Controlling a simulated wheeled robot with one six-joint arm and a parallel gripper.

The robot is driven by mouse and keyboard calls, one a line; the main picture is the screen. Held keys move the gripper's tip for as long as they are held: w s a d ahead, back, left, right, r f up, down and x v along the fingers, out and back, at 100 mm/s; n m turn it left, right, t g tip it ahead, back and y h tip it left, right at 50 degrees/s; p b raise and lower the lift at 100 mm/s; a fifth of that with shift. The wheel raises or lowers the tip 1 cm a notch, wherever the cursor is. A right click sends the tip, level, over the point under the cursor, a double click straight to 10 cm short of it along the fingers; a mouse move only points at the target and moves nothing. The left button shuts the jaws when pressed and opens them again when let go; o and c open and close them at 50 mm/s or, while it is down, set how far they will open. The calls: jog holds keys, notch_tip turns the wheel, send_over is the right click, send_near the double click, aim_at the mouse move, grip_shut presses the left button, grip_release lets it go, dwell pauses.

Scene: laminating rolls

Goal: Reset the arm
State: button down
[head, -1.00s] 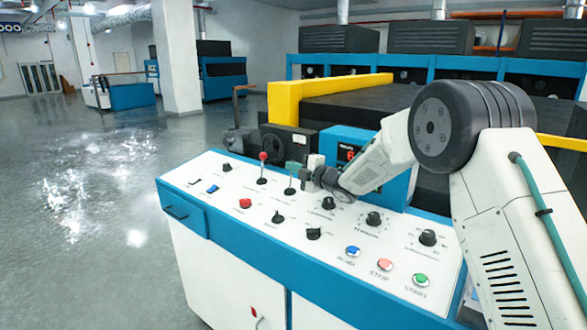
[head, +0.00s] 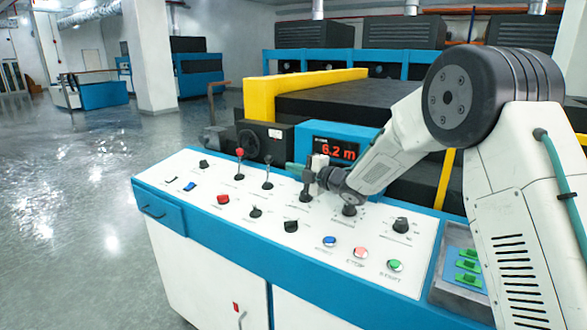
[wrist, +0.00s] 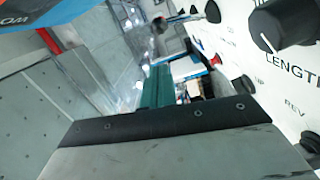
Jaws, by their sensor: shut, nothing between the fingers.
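My white and grey arm reaches in from the right in the head view. My gripper (head: 297,168) is shut and empty, above the back part of the white control panel (head: 180,207). It is beside a black knob (head: 306,194) and right of a black-tipped lever (head: 267,165). In the wrist view the teal finger of my gripper (wrist: 158,78) points away from the camera. A black knob labelled LENGTH (wrist: 283,22) is at the upper right there. I cannot tell the exact gap between my gripper and the panel.
A red-tipped lever (head: 239,155) stands on the panel. Blue, red and green buttons (head: 395,265) line its front right. A grey tray (head: 440,290) holds green pieces. Open floor lies left.

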jog(key=shift+r, duration=0.1)
jog(key=s+d+r+m+t+h, duration=0.35)
jog(key=d+r+m+h, duration=0.5)
jog(key=d, duration=0.35)
jog(key=s+d+r+m+g+h, duration=0.1)
jog(key=s+d+m+g+h, duration=0.3)
jog(key=s+d+m, duration=0.6)
jog(key=s+d+f+m+g, duration=0.1)
jog(key=s+f+m+g, duration=0.1)
jog(key=s, duration=1.1)
jog(key=s+f+m+g+h, duration=0.1)
jog(key=s+f+m+g, duration=0.1)
jog(key=s, duration=1.2)
jog(key=s+d+f+m+g, duration=0.1)
jog(key=s+m+g, duration=0.3)
jog(key=s, duration=1)
jog(key=shift+s+d+f+g, duration=0.25)
jog(key=shift+d+f+g, duration=0.1)
jog(key=shift+f+g, duration=0.45)
